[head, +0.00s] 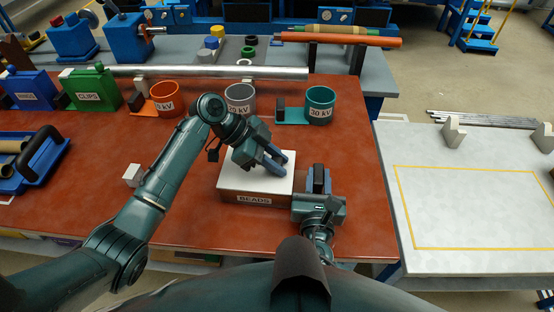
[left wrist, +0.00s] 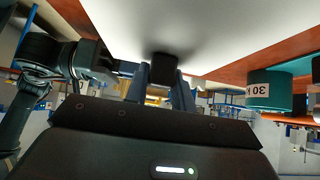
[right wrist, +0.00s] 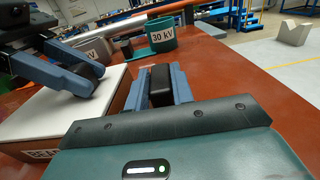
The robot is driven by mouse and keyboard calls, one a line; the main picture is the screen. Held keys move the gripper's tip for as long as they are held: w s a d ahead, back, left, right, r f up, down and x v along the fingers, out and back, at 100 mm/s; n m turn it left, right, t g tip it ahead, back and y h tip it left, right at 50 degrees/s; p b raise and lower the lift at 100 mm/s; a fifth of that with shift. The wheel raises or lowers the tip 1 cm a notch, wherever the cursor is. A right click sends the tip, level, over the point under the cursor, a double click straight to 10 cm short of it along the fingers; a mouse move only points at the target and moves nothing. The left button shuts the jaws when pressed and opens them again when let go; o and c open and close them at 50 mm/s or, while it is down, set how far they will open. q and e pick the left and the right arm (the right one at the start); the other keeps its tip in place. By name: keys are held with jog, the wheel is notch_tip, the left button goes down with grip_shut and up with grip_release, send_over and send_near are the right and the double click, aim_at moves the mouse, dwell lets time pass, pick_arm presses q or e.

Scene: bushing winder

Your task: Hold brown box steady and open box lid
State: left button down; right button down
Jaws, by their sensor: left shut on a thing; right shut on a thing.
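The brown box (head: 228,197), labelled BEADS, stands on the red-brown table near its front edge. Its white lid (head: 238,178) lies flat on top and also shows in the left wrist view (left wrist: 240,25). My left gripper (head: 275,160) is over the lid, its fingers shut on the black knob (left wrist: 164,62) on the lid. My right gripper (head: 318,180) is at the box's right side. Its blue fingers are shut on a black block-like handle (right wrist: 158,78). Where the handle meets the box is hidden. The box's brown side shows in the right wrist view (right wrist: 118,108).
Behind the box stand an orange cup (head: 167,97), a grey 20 kV cup (head: 240,98) and a teal 30 kV cup (head: 320,104). A small white block (head: 132,175) lies to the left. A white table (head: 470,200) with a yellow outline has free room at right.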

aim_at(235, 166)
pick_arm(q)
jog(key=a, duration=1.3)
jog(key=shift+w, duration=0.35)
pick_arm(e)
jog(key=shift+d, duration=0.15)
pick_arm(q)
jog(key=c, duration=1.6)
grip_release()
jog(key=o, duration=0.4)
jog(key=shift+o, duration=0.2)
jog(key=shift+r, duration=0.1)
jog(key=v, duration=1.2)
pick_arm(e)
jog(key=c, duration=1.1)
grip_release()
jog(key=shift+r, duration=0.1)
